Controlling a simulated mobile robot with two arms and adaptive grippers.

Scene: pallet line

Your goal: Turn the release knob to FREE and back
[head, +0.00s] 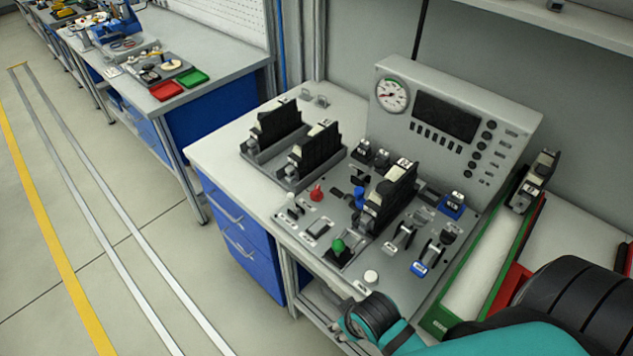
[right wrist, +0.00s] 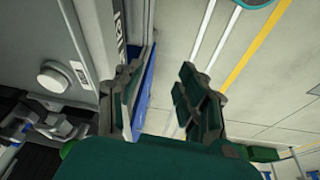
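The control panel (head: 313,262) lies on the bench and carries several knobs and levers. A green knob (head: 338,245) sits near its front, a red one (head: 317,192) and a blue one (head: 360,197) farther back. A white round knob (head: 371,277) is at its front edge and also shows in the right wrist view (right wrist: 55,77). The labels are too small to read, so I cannot tell which is the release knob. My right gripper (right wrist: 160,82) is open and empty, beside the front edge and apart from the knobs. My left gripper is not in view.
A grey gauge console (head: 455,90) stands behind the panel. Black modules (head: 315,147) stand in holders to the left. A green-edged channel (head: 485,255) runs along the right, near my right arm. The floor (head: 120,200) in front is clear.

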